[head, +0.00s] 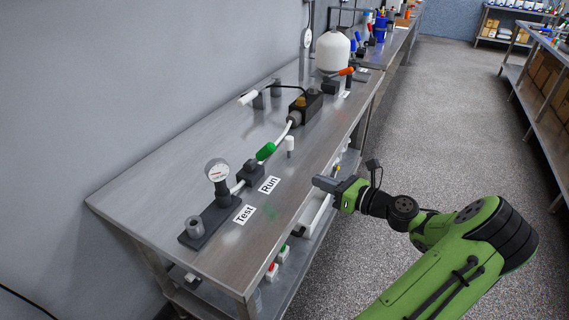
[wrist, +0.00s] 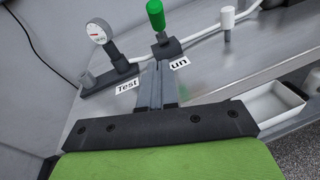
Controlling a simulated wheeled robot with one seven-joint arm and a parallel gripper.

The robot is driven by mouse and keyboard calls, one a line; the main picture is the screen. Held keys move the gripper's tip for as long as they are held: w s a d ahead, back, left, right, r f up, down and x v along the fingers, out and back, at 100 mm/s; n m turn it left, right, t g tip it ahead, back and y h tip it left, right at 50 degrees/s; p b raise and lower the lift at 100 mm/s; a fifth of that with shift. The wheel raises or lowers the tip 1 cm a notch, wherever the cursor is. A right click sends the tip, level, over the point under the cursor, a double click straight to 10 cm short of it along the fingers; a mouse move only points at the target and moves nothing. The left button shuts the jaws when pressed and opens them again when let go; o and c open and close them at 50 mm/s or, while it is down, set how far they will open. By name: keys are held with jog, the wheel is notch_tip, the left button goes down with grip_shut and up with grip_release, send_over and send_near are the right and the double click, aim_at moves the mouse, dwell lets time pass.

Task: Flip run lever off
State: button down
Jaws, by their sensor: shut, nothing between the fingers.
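The green-handled lever (head: 265,151) sits on a dark valve block (head: 250,174) on the steel bench, beside the "Run" label (head: 269,185) and the "Test" label (head: 244,214). In the wrist view the green lever (wrist: 155,14) rises from its block, just beyond my fingertips. My gripper (head: 326,184) is shut and empty near the bench's front edge, to the right of the lever and apart from it. In the wrist view my gripper's fingers (wrist: 157,82) lie together and partly cover the "Run" label (wrist: 179,63).
A pressure gauge (head: 217,170) stands left of the lever on a dark base plate (head: 212,221). A white post (head: 289,144) stands to its right. A white tube joins the lever block to another black block (head: 305,105). An orange lever (head: 346,71) and a white tank (head: 333,51) stand farther back.

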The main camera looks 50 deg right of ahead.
jog(key=shift+w, duration=0.15)
jog(key=w+r+b, duration=0.1)
jog(key=w+b, duration=0.1)
jog(key=w, duration=1)
jog(key=shift+w+a+r, duration=0.25)
jog(key=shift+w+a, duration=0.1)
jog(key=shift+w, duration=0.05)
jog(key=shift+r, duration=0.1)
